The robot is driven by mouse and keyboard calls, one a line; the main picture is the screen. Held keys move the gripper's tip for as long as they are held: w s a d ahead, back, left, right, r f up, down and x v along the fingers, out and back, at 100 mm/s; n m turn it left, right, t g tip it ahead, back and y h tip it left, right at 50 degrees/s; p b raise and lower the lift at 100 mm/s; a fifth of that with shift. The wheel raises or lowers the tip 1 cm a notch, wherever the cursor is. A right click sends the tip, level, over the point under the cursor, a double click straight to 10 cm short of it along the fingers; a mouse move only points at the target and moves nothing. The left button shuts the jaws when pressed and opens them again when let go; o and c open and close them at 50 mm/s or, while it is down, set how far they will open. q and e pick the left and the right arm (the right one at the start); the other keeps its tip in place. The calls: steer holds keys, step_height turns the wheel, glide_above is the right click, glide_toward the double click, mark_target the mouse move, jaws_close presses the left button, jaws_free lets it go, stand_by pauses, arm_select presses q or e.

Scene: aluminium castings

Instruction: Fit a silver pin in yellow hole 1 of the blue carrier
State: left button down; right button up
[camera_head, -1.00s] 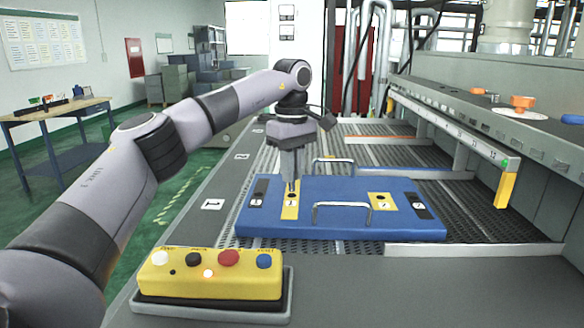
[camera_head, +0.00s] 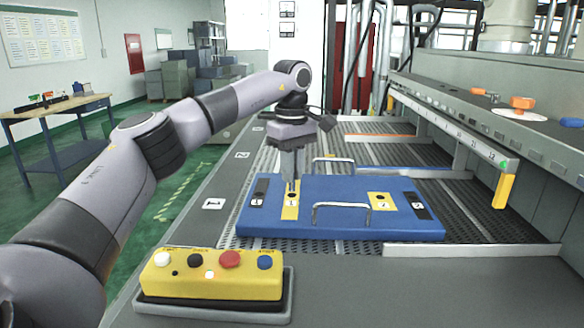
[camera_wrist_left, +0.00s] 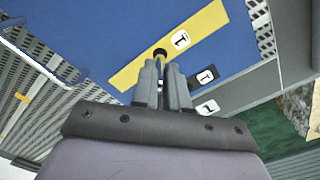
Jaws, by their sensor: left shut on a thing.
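The blue carrier (camera_head: 345,222) lies flat on the perforated bed, with two yellow strips and two black labels on top. The yellow strip marked 1 (camera_head: 290,211) is near its left end; it also shows in the wrist view (camera_wrist_left: 205,24) with its dark hole (camera_wrist_left: 160,53). My left gripper (camera_head: 293,180) points straight down over that hole. Its fingers are shut on the silver pin, which is mostly hidden between them. The fingertips are very close to the strip; I cannot tell how deep the pin sits. My right gripper is not in view.
The carrier has two raised metal handles, the nearer one (camera_head: 341,207) right of my gripper. A yellow button box (camera_head: 212,284) stands in front. A rail with a yellow end (camera_head: 504,190) is at the right. The other yellow strip (camera_head: 382,202) is clear.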

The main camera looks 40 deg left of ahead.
mark_target(292, 191)
arm_select(q)
steer(key=shift+f, duration=1.7)
steer(key=c, duration=1.1)
jaws_free()
steer(key=shift+r, duration=0.15)
step_height(292, 191, up, 7)
